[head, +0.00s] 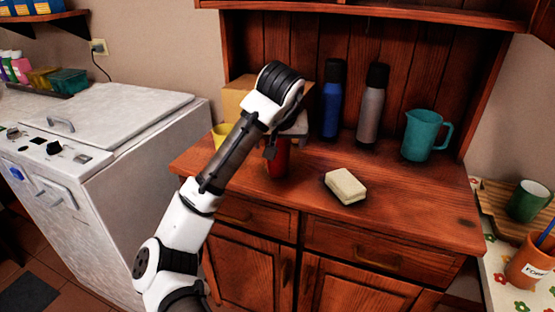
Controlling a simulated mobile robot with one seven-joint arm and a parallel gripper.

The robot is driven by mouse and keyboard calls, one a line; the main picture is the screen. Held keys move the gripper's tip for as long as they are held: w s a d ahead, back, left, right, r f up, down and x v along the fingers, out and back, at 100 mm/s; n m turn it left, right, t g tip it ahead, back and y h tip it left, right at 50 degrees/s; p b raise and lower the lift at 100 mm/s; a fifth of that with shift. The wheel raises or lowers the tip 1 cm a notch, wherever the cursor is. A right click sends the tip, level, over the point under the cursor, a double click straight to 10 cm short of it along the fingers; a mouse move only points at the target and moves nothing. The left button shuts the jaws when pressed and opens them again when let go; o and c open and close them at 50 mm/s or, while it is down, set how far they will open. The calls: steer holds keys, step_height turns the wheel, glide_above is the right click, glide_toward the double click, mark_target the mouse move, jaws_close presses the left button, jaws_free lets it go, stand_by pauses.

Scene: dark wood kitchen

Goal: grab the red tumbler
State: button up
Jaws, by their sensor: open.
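The red tumbler (279,160) stands upright on the wooden cabinet top, left of the middle. Its upper part is hidden by my gripper (282,147), which reaches in from the left and above. My gripper is open, with a dark finger overlapping the left side of the tumbler in the picture. I cannot tell from this one view whether the fingers touch it or stand in front of it.
A sponge (346,186) lies right of the tumbler. Behind stand a blue bottle (332,103), a grey bottle (371,110) and a teal pitcher (423,136). A yellow cup (221,135) and a cardboard box (236,100) are at left. The front right top is clear.

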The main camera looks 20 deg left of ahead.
steer(key=x, duration=0.4)
steer(key=shift+w+a+p, duration=0.2)
steer(key=shift+a+p, duration=0.1)
steer(key=shift+p, duration=0.05)
steer(key=shift+w+a+f, duration=0.1)
steer(key=shift+w+f, duration=0.25)
steer(key=shift+f, duration=0.1)
steer(key=c, duration=1)
steer(key=shift+c, duration=0.2)
